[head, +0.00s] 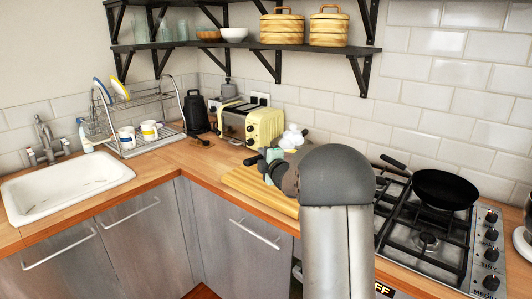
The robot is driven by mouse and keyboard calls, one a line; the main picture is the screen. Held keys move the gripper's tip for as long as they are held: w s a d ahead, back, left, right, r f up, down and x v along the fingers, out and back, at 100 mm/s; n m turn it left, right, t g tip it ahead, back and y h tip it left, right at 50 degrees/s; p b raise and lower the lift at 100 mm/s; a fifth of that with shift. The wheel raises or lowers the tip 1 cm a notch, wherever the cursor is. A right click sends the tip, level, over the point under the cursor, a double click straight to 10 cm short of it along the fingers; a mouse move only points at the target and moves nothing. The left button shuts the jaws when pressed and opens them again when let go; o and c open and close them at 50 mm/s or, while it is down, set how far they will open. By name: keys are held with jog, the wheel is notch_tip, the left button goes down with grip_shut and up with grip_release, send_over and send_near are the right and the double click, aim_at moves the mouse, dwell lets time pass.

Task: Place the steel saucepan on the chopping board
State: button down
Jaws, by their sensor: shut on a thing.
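The wooden chopping board (240,180) lies on the counter, left of the hob. My arm stands in front of its right part. The end of my arm, with white and teal parts, reaches over the board, and my gripper (291,138) is only partly visible there. Its fingertips are hidden behind my arm. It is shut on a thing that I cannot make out. I cannot clearly see the steel saucepan in the head view. Whether anything touches the board behind my arm is hidden.
A black frying pan (445,189) sits on the gas hob (428,241) at right. A yellow toaster (262,127) and a black kettle (195,112) stand behind the board. A dish rack (140,120) and sink (65,190) are at left. The counter between sink and board is mostly clear.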

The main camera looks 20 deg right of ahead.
jog(key=w+f, duration=0.1)
jog(key=f, duration=0.1)
jog(key=w+f+p, duration=0.1)
jog(key=f, duration=0.2)
jog(key=w+f, duration=0.1)
jog(key=f, duration=0.1)
jog(key=shift+w+d+f, duration=0.15)
jog(key=shift+w+d, duration=0.25)
jog(key=c, duration=1.3)
grip_release()
jog(key=shift+s+f, duration=0.1)
jog(key=shift+f, duration=0.15)
jog(key=shift+s, duration=0.1)
jog(key=s+b, duration=0.3)
jog(key=s, duration=0.9)
jog(key=s+a+f+m+g, duration=0.2)
jog(key=s+a+m+g, duration=0.3)
jog(key=s, duration=0.7)
jog(key=s+a+f+m+g, duration=0.2)
jog(key=s+a+m+g, duration=0.4)
jog(key=s+a, duration=0.3)
jog(key=s+a+f+m+g, duration=0.2)
jog(key=s+a+m+g, duration=0.3)
jog(key=s, duration=1.1)
jog(key=shift+s+a+f+m+g+y, duration=0.15)
jog(key=shift+a+g, duration=0.1)
jog(key=shift+a, duration=0.55)
jog(key=shift+s+a+m+g+y, duration=0.15)
jog(key=shift+a+g, duration=0.1)
jog(key=shift+a, duration=0.55)
